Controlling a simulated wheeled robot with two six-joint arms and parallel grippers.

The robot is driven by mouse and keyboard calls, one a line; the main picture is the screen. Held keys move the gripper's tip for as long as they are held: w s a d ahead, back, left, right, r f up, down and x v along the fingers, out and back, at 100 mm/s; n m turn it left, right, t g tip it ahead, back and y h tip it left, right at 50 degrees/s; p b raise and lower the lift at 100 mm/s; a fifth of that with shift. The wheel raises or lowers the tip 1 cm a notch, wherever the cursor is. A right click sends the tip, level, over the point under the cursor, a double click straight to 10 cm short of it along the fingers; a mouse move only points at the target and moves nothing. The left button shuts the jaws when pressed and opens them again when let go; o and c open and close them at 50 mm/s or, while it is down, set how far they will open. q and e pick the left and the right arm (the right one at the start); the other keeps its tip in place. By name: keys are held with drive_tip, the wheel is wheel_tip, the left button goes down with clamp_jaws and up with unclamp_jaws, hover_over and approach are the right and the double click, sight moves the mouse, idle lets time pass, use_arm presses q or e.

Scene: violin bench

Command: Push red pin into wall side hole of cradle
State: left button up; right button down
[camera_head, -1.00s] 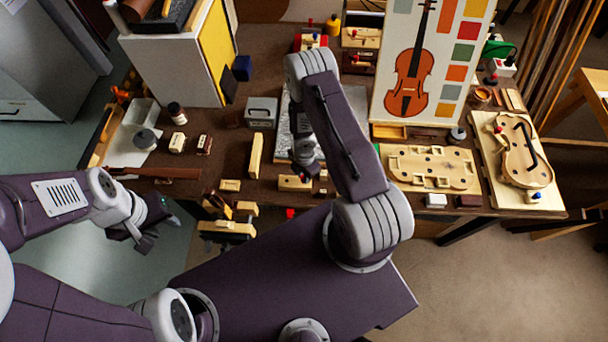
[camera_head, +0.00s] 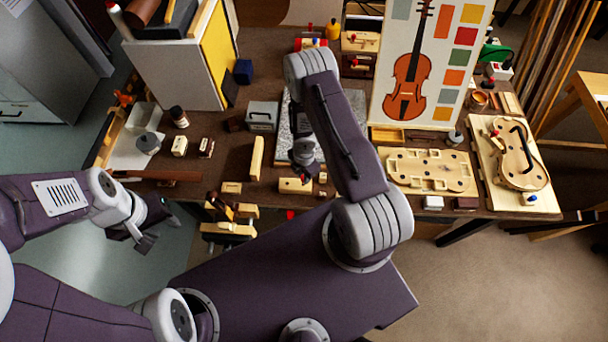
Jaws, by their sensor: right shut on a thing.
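My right gripper (camera_head: 304,172) points down over the middle of the bench, just above a pale wooden block (camera_head: 295,186) near the front edge. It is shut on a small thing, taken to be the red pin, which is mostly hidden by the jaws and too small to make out. I cannot tell whether it touches the block, or whether that block is the cradle. My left gripper (camera_head: 134,238) hangs beyond the bench's front left side, away from the work, with its fingers apart and empty.
A violin chart (camera_head: 449,60) stands at the back right. Pale wooden moulds (camera_head: 430,170) and a violin body on a board (camera_head: 480,170) lie at the right. A white cabinet (camera_head: 175,75) stands at the back left.

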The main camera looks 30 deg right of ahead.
drive_tip(key=shift+r, duration=0.25)
drive_tip(key=shift+r, duration=0.1)
wheel_tip(320, 180, up, 7)
drive_tip(key=p, duration=0.7)
drive_tip(key=shift+f, duration=0.2)
idle(0.3)
wheel_tip(320, 180, down, 8)
drive_tip(key=b, duration=0.7)
drive_tip(key=shift+r+b, duration=0.15)
drive_tip(key=shift+b, duration=0.2)
drive_tip(key=shift+r, duration=0.15)
